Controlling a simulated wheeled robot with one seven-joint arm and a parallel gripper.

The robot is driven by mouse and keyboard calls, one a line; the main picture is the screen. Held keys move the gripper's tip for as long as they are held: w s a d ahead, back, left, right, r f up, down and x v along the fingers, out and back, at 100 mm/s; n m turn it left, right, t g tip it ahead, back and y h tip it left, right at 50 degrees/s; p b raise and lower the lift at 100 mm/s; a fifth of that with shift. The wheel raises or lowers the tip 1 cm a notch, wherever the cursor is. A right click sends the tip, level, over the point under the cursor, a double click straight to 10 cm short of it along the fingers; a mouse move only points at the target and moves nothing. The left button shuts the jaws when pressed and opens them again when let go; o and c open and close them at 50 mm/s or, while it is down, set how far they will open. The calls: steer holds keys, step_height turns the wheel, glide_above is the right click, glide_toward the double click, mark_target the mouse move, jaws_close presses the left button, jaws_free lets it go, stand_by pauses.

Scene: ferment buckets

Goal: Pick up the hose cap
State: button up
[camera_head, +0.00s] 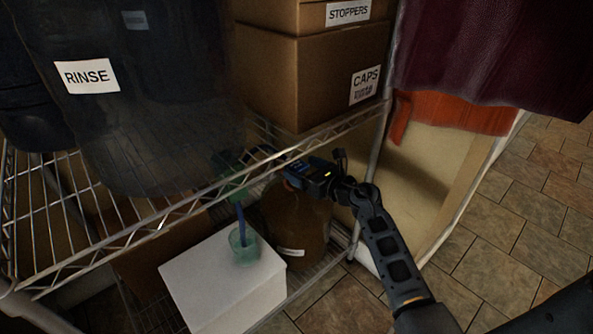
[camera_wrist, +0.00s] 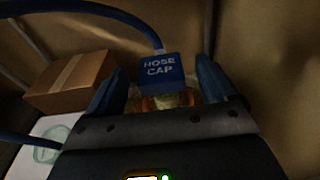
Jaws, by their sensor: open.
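The hose cap (camera_wrist: 161,70) is a blue piece with white lettering in the wrist view, between my gripper's two blue fingers. A blue hose (camera_wrist: 135,22) runs from its top and curves left. An orange and pale ring (camera_wrist: 168,101) shows just below the cap. My gripper (camera_wrist: 160,78) is open, with dark gaps between each finger and the cap. In the head view my arm reaches under the upper wire shelf, and my gripper (camera_head: 298,172) is over the top of a brown jug (camera_head: 292,225). I cannot make out the cap there.
A white box (camera_head: 215,285) bearing a teal cup (camera_head: 243,245) with a blue tube stands left of the jug. The wire shelf (camera_head: 170,220) above carries a dark bin labelled RINSE (camera_head: 160,90) and cardboard boxes (camera_head: 310,75). Tiled floor (camera_head: 510,240) lies open at the right.

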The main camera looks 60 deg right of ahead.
steer(key=shift+x, duration=1.2)
steer(key=shift+c, duration=0.5)
steer(key=c, duration=1)
steer(key=shift+c, duration=0.2)
steer(key=shift+r, duration=0.1)
